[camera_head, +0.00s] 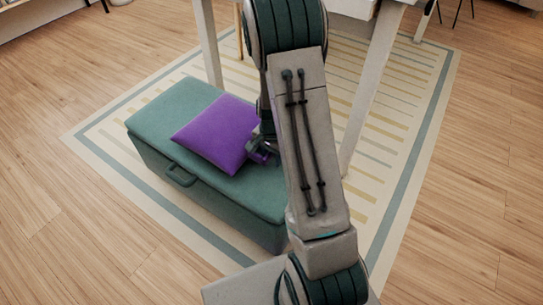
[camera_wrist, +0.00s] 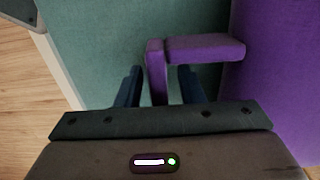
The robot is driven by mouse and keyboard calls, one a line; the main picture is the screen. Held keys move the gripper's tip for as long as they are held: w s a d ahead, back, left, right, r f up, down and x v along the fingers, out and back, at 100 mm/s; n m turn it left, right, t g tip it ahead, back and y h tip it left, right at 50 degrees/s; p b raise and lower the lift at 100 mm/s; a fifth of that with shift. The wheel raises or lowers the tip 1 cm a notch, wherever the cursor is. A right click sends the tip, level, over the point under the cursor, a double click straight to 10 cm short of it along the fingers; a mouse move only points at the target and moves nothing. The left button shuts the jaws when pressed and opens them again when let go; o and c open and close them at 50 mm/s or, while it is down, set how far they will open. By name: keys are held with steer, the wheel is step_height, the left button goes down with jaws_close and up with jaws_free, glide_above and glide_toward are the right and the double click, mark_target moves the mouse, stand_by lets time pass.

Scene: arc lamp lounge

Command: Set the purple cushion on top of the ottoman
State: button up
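The purple cushion (camera_head: 215,132) lies on the lid of the green ottoman (camera_head: 163,105) in the head view. In the wrist view the cushion (camera_wrist: 280,75) fills the right side, over the green ottoman top (camera_wrist: 105,40). A purple T-shaped tab (camera_wrist: 205,48) sticks out from the cushion's edge. My gripper (camera_head: 262,150) is at the cushion's right corner, partly hidden by my arm. In the wrist view my gripper's (camera_wrist: 160,85) two blue fingers stand apart, one on each side of the tab's stem, with visible gaps. The fingers look open and not clamped on it.
The ottoman has a handle (camera_head: 181,176) on its front and stands on a striped rug (camera_head: 400,90). A white table's legs (camera_head: 362,85) rise behind and right of my arm. Wooden floor (camera_head: 70,225) is clear at the left and front.

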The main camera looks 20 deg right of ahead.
steer(key=shift+r, duration=0.1)
step_height(320, 180, up, 11)
steer(key=p, duration=0.4)
steer(key=shift+r, duration=0.2)
steer(key=shift+s+a+r+p, duration=0.15)
steer(key=shift+r+p, duration=0.15)
steer(key=shift+r, duration=0.35)
steer(key=s+a+r+n, duration=0.4)
steer(key=s+r+n, duration=0.1)
steer(key=s, duration=0.4)
steer(key=s+a+r+n+t, duration=0.1)
steer(key=s+a+r+n, duration=0.2)
steer(key=s+r+n, duration=0.3)
steer(key=s+r, duration=0.2)
steer(key=s, duration=0.1)
steer(key=shift+a, duration=0.35)
steer(key=shift+r, duration=0.1)
step_height(320, 180, up, 30)
steer(key=t+p, duration=0.1)
steer(key=p, duration=2.6)
steer(key=shift+d+t, duration=0.15)
steer(key=shift+t, duration=0.25)
steer(key=shift+r, duration=0.1)
